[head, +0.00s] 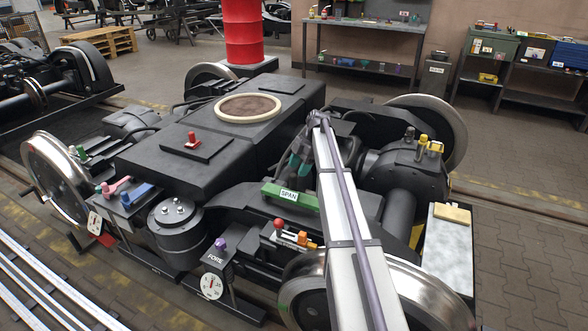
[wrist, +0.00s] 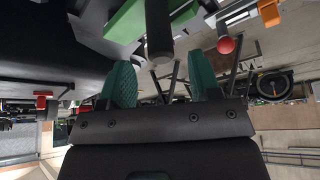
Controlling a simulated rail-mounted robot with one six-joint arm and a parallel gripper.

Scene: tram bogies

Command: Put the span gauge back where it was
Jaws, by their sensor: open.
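A green block with a white SPAN label (head: 289,197) lies on the near side of the bogie, beside my arm. I take it for the span gauge or its holder; I cannot tell which. A green piece (wrist: 145,14) shows at the top of the wrist view, with a dark grey rod (wrist: 158,30) next to it. My gripper (head: 298,163) has teal fingers and is just behind the green block. In the wrist view my gripper (wrist: 161,64) is open, and the rod's end shows between the fingertips. Contact cannot be told.
A FORE dial (head: 213,285) and dark cylinder (head: 178,229) stand to the left. A yellow block on a pale plate (head: 452,214) is at right. The bogie's flat top (head: 150,160) is mostly clear.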

